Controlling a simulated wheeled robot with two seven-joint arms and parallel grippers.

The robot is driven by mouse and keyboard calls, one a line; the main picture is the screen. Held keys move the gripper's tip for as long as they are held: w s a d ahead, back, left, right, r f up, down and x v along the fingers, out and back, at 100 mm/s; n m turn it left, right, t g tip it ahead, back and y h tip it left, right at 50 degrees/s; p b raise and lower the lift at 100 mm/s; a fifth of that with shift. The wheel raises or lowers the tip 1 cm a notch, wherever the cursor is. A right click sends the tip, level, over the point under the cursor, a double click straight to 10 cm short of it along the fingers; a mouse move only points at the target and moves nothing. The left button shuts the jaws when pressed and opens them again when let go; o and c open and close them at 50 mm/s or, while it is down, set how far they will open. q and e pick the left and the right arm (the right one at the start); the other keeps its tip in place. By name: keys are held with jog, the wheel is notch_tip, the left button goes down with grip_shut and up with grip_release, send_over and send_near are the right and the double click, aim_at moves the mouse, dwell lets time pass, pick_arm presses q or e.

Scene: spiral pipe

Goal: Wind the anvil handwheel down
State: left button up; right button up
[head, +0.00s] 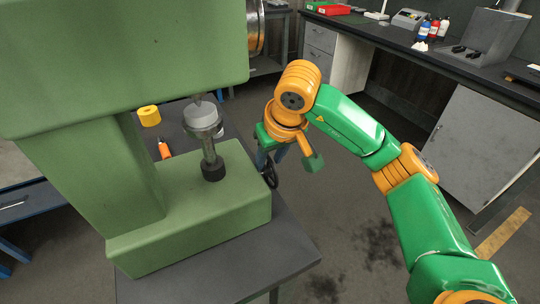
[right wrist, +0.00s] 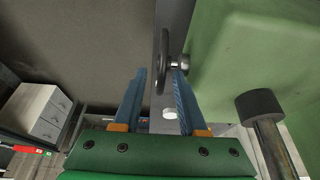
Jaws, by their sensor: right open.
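The handwheel (head: 271,177) is a dark wheel on the right side of the green machine's base, partly hidden in the head view by my right gripper (head: 272,157). In the right wrist view the handwheel (right wrist: 163,62) shows nearly edge-on, with a shiny hub by the green wall. My right gripper (right wrist: 159,72) is open, its blue fingers on either side of the wheel's lower rim in that picture. I cannot tell whether they touch it. The silver anvil (head: 201,115) stands on a metal post with a black collar (head: 213,171). My left gripper is not in view.
The green machine (head: 190,220) stands on a dark table (head: 235,273). A yellow roll (head: 149,116) and an orange-handled tool (head: 164,149) lie behind the base. A workbench (head: 455,62) with bottles runs along the right. The floor between is clear.

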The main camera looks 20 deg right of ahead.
jog(key=shift+s+r, duration=0.15)
jog(key=shift+s, duration=0.1)
jog(key=shift+w, duration=0.15)
grip_shut()
jog(key=t+b, duration=0.2)
jog(key=b, duration=0.2)
jog(key=s+f+t+b, duration=0.1)
jog(key=t+b, duration=0.1)
jog(key=b, duration=0.3)
jog(key=s+t+b, duration=0.1)
jog(key=t+b, duration=0.1)
jog(key=b, duration=0.2)
jog(key=shift+f+b, duration=0.35)
jog(key=shift+f, duration=0.05)
jog(key=shift+s+t+b, duration=0.15)
jog(key=shift+t+b, duration=0.25)
jog(key=shift+b, duration=0.2)
jog(key=shift+r+b, duration=0.15)
jog(key=shift+b, duration=0.15)
jog(key=shift+r, duration=0.1)
grip_release()
